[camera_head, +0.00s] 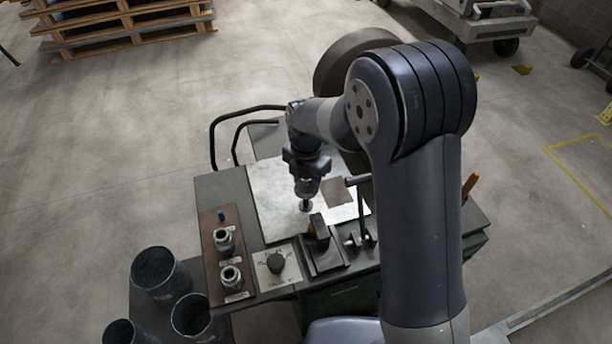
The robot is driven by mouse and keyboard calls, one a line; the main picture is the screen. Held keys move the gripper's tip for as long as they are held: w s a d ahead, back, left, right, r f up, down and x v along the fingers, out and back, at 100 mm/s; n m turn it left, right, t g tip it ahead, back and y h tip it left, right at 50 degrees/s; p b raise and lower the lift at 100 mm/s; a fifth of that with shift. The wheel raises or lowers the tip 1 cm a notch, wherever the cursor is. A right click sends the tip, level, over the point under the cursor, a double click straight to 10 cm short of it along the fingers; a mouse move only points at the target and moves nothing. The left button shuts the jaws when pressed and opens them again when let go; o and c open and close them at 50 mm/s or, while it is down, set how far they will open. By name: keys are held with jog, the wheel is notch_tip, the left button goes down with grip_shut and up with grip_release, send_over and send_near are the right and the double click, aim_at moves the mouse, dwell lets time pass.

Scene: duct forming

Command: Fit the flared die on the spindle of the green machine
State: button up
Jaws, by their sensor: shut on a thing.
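My gripper (306,182) points down over the bench and is shut on a small metal die (306,206), which has a wide round lower end and looks like the flared die. It hangs above the pale sheet, left of and behind a dark block with an orange-brown part (318,231). The green machine seems to be the dark green bench body (345,303), with a dark upright post and handle (361,212) on top. My arm hides much of its right side. I cannot clearly make out the spindle.
Several dark round ducts (161,273) stand front left. An orange handle (470,187) shows at right.

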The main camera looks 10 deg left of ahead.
aim_at(306, 198)
jog(key=shift+f+b, duration=2.35)
jog(key=shift+f, duration=1)
jog(key=shift+f, duration=0.3)
jog(key=o, duration=1.4)
notch_tip(306, 198, up, 11)
jog(key=shift+f+b, duration=0.1)
jog(key=shift+b, duration=0.2)
notch_tip(306, 198, down, 11)
jog(key=shift+r, duration=0.15)
jog(key=shift+r+p, duration=0.2)
jog(key=shift+p, duration=0.1)
